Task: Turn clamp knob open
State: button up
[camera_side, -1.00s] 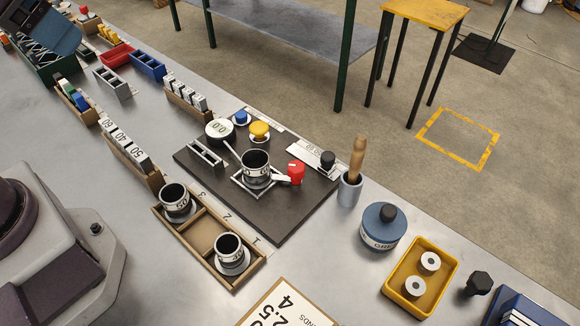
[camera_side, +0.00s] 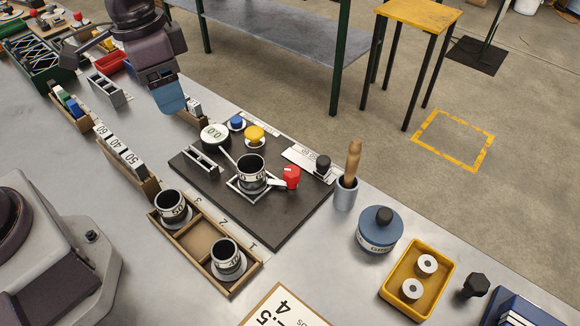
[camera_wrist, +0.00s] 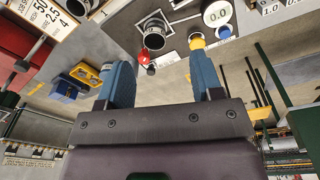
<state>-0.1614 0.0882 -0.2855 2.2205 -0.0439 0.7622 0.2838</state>
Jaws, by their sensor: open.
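The clamp knob, which I take to be the red knob (camera_side: 291,177), stands on the dark plate (camera_side: 283,222) at the right of a clamp holding a black and white ring (camera_side: 251,170). In the wrist view the red knob (camera_wrist: 145,57) shows near the ring (camera_wrist: 155,32), beyond and between my fingertips. My gripper (camera_side: 172,97) is at the upper left of the plate in the side view, apart from the knob. In the wrist view my gripper (camera_wrist: 158,72) has two blue fingers spread wide with nothing between them.
A round dial (camera_side: 215,135), a blue button (camera_side: 237,122), a yellow button (camera_side: 254,135) and a black knob (camera_side: 322,164) share the plate. A wooden-handled tool stands in a grey cup (camera_side: 344,195) to the right. A wooden tray (camera_side: 205,247) with two rings lies in front.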

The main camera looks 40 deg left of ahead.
jog(key=w+d+f+m+h, duration=0.2)
jog(key=w+d+f+m, duration=0.2)
jog(key=w+d+f, duration=0.25)
jog(key=m+t+h, duration=0.1)
jog(key=m+h, duration=0.1)
jog(key=m, duration=0.3)
send_near(291, 170)
jog(key=shift+y, duration=0.3)
jog(key=x, duration=0.9)
jog(key=shift+d+f, duration=0.3)
jog(key=shift+d, duration=0.05)
jog(key=c, duration=0.9)
